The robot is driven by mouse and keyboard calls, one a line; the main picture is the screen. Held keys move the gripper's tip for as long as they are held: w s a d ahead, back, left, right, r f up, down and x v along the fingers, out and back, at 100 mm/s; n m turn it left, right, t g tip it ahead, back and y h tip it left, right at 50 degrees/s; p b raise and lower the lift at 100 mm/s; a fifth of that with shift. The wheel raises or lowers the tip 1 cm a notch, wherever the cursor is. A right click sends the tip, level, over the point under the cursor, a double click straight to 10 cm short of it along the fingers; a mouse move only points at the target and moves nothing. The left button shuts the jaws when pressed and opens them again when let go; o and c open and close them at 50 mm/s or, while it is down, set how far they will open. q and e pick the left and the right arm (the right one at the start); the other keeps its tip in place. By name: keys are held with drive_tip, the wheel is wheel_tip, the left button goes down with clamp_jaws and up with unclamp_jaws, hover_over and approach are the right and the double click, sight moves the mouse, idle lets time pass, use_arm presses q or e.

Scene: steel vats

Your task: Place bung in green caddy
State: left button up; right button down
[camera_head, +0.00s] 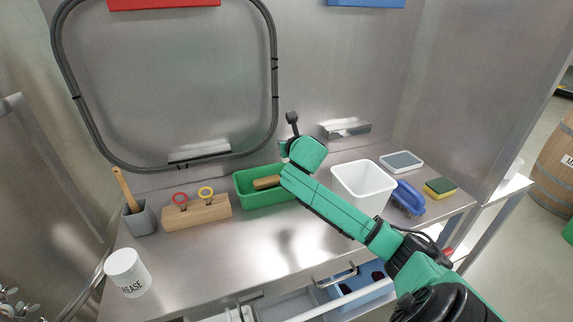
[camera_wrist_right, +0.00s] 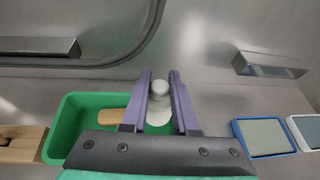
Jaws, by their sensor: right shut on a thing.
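The green caddy (camera_head: 268,199) stands on the steel bench, with a brush's wooden handle (camera_head: 267,182) inside it. The caddy also shows at the left of the right wrist view (camera_wrist_right: 70,118). My right gripper (camera_wrist_right: 160,78) has purple fingers closed on a pale grey bung (camera_wrist_right: 159,89) with a rounded knob. The bung and fingers are over the right part of the caddy in the wrist view; their height above it is hard to tell. In the head view my right forearm hides the fingers, the bung and the caddy's right end. My left gripper is not in view.
Left of the caddy are a wooden block (camera_head: 197,213) with ringed pins and a grey holder (camera_head: 139,221). A white grease tub (camera_head: 127,272) stands front left.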

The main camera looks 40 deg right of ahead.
wheel_tip(320, 180, up, 9)
drive_tip(key=shift+f, duration=0.2)
drive_tip(key=shift+f, duration=0.1)
wheel_tip(320, 180, down, 18)
drive_tip(key=shift+f+b, duration=0.1)
drive_tip(key=shift+b, duration=0.55)
drive_tip(key=shift+f+p, duration=0.35)
drive_tip(key=shift+p, duration=0.3)
drive_tip(key=shift+f, duration=0.3)
drive_tip(key=shift+f, duration=0.15)
drive_tip(key=c, duration=0.7)
unclamp_jaws()
